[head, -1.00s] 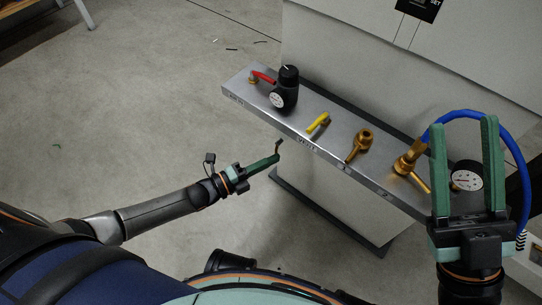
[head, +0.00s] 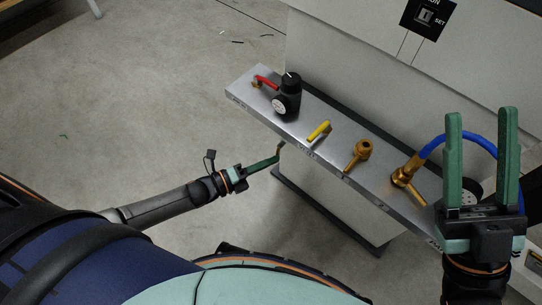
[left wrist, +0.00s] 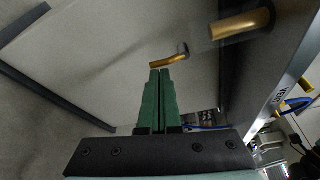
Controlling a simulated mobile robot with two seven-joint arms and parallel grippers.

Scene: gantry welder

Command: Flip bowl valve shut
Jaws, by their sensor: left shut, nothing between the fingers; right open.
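A small brass lever (left wrist: 168,62) shows just beyond the tips of my left gripper (left wrist: 160,74) in the left wrist view, beside a brass pipe (left wrist: 240,24) under the shelf. I take this lever as the bowl valve; no label on it is readable. In the head view my left gripper (head: 279,154) is shut and empty, low in front of the shelf's front edge, with the lever (head: 281,148) at its tips. Whether they touch I cannot tell. My right gripper (head: 482,114) is open and empty over the shelf's right end.
The metal shelf (head: 240,89) carries a red lever (head: 266,82), a black regulator with gauge (head: 288,93), a yellow lever (head: 319,131) and brass fittings (head: 361,151). A blue hose (head: 465,138) arches behind my right gripper.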

